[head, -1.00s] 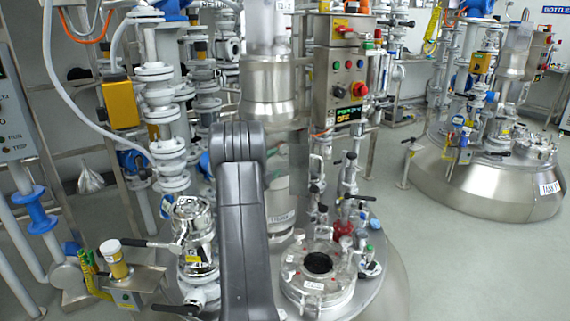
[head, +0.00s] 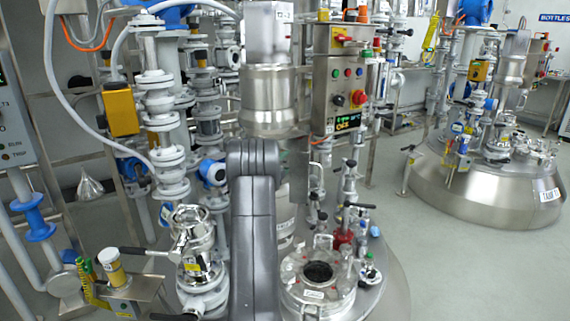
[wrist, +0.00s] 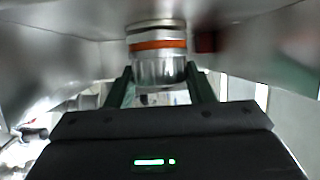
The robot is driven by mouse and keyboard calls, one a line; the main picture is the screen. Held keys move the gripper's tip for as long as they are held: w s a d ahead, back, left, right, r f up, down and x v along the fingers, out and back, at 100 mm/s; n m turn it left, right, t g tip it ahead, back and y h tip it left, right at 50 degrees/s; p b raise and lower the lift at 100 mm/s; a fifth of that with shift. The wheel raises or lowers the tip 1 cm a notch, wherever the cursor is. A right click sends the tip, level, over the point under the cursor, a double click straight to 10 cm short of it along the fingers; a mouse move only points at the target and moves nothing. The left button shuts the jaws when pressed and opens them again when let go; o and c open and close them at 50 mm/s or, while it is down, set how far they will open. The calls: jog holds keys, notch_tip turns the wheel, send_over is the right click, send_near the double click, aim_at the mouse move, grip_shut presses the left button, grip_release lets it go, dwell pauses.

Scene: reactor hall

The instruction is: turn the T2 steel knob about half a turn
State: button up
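In the wrist view a round steel knob (wrist: 159,73) with an orange band stands between the two dark green fingers of my gripper (wrist: 160,80). The fingertips lie along its left and right sides, and no gap shows there. I cannot read a label on it in this view. In the head view my grey arm stands in front of the T2 steel column (head: 267,95), which bears a T2 label near its top. My gripper and the knob are hidden there.
A control box (head: 343,90) with buttons and a lit display stands right of the column. White pipework (head: 155,95) crowds the left. Another vessel (head: 485,185) stands at the right, with clear floor between.

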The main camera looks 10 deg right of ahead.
jog(key=c, duration=0.4)
jog(key=shift+r+p, duration=0.15)
jog(key=shift+p, duration=0.2)
jog(key=shift+r+g+y+p, duration=0.15)
jog(key=shift+g+y+p, duration=0.15)
jog(key=shift+p, duration=0.55)
jog(key=shift+m+p, duration=0.3)
jog(key=shift+p, duration=0.1)
jog(key=shift+f, duration=0.25)
jog(key=o, duration=1)
